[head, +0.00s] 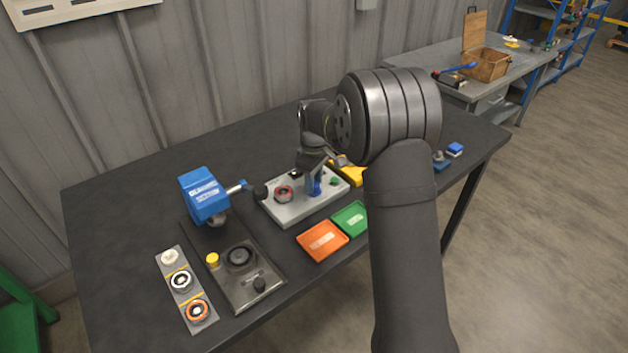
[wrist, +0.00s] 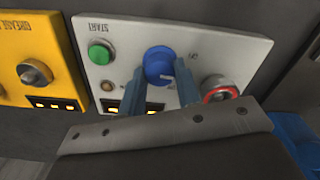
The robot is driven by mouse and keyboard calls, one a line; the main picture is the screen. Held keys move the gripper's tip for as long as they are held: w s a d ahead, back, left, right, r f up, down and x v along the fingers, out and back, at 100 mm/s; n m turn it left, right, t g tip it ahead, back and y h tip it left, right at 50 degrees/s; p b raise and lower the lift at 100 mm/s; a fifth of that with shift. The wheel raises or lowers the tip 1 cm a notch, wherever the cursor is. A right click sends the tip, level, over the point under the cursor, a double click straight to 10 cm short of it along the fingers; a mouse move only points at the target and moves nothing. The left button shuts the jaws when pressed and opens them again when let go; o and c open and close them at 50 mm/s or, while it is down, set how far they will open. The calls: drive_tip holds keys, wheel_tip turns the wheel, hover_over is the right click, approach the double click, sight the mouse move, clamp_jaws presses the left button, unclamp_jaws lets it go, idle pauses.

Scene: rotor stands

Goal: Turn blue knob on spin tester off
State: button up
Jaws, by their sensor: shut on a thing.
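The spin tester is a light grey panel (head: 330,205) lying on the dark table. In the wrist view, its panel (wrist: 220,55) carries the round blue knob (wrist: 160,65), with a pale pointer mark on its lower right edge. My gripper (wrist: 160,82) has its two blue-grey fingers on either side of the knob and is shut on it. In the head view, my gripper (head: 314,180) reaches down onto the panel and the blue knob shows only partly. A green START button (wrist: 100,53) is left of the knob. A red-ringed part (wrist: 219,90) sits to its right.
A yellow box (wrist: 35,65) with a metal knob stands beside the tester. In the head view, an orange tray (head: 323,240) and a green tray (head: 350,217) lie in front. A blue-headed press (head: 205,195) stands left. Bare table lies behind the tester.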

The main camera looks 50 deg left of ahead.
drive_tip(key=shift+n, duration=1.9)
drive_tip(key=o, duration=1)
drive_tip(key=shift+r, duration=0.15)
wheel_tip(320, 180, up, 17)
drive_tip(key=shift+r, duration=0.1)
wheel_tip(320, 180, down, 18)
drive_tip(key=shift+r, duration=0.25)
drive_tip(key=shift+r, duration=0.1)
